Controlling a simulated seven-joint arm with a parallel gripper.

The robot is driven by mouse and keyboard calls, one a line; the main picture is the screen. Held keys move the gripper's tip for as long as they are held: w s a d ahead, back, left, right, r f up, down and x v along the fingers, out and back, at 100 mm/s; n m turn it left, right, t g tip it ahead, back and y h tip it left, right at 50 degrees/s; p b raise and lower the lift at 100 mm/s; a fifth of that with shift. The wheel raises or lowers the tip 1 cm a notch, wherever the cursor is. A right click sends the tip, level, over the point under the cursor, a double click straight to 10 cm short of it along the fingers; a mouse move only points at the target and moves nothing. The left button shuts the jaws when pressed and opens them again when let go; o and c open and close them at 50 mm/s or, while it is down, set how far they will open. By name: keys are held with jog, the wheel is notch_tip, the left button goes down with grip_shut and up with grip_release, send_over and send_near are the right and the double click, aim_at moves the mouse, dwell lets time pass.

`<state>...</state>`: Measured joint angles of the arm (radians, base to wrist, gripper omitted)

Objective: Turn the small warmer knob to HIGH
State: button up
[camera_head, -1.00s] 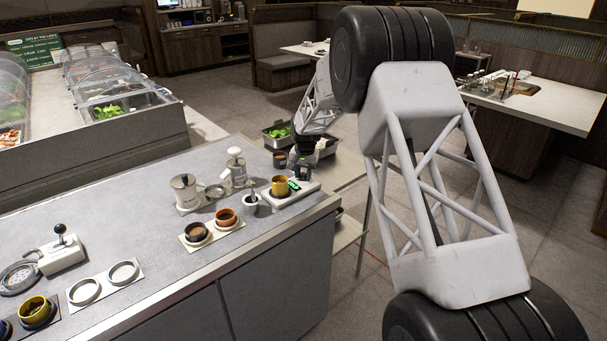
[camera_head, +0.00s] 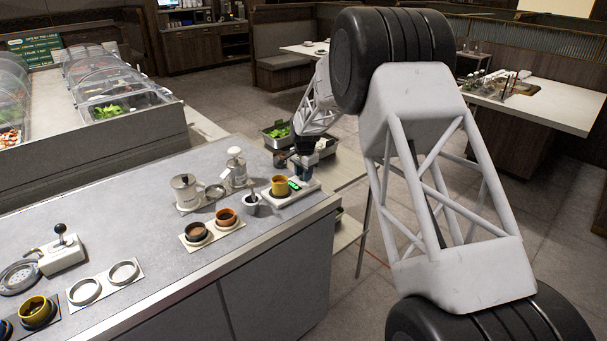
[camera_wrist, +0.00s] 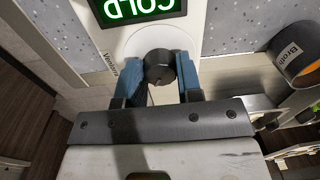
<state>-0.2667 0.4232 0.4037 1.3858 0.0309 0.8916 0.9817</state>
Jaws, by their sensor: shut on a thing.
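The small warmer is a pale plate (camera_head: 298,195) near the right end of the counter, with a green-lit display (camera_head: 294,185). In the wrist view the display (camera_wrist: 145,8) appears upside down and reads COLD. The warmer's dark round knob (camera_wrist: 157,67) sits on a white disc below the display in that view. My gripper (camera_wrist: 158,76) has its blue fingers on either side of the knob and is shut on it. In the head view my gripper (camera_head: 305,160) is at the warmer's far end, and the knob is hidden there.

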jog(key=o, duration=0.9)
jog(key=shift+o, duration=0.2)
jog(key=shift+s+d+r, duration=0.1)
jog(key=shift+s+r, duration=0.05)
jog(key=shift+r, duration=3.75)
